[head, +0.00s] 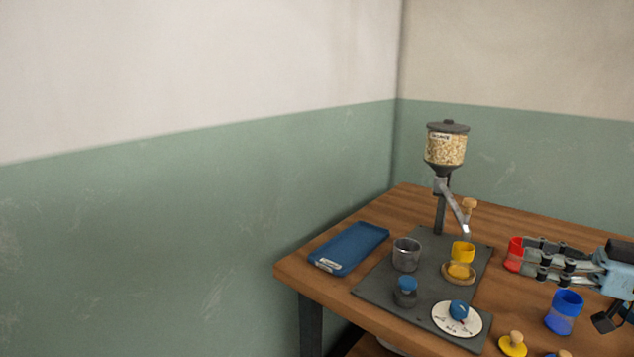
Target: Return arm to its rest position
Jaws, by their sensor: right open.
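My right gripper (528,258) comes in from the right edge over the table. Its two fingers are apart and point left. A red cup (514,252) stands at its fingertips. Whether the fingers touch the cup or reach around it, I cannot tell. My left gripper is out of view.
On the wooden table (400,203) a dark board (382,292) carries a grain dispenser (445,148), a grey cup (406,254), a yellow cup (462,252), a blue-topped knob (406,288) and a white dial (446,322). A blue tray (350,247) lies left. A blue cup (564,312) stands front right.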

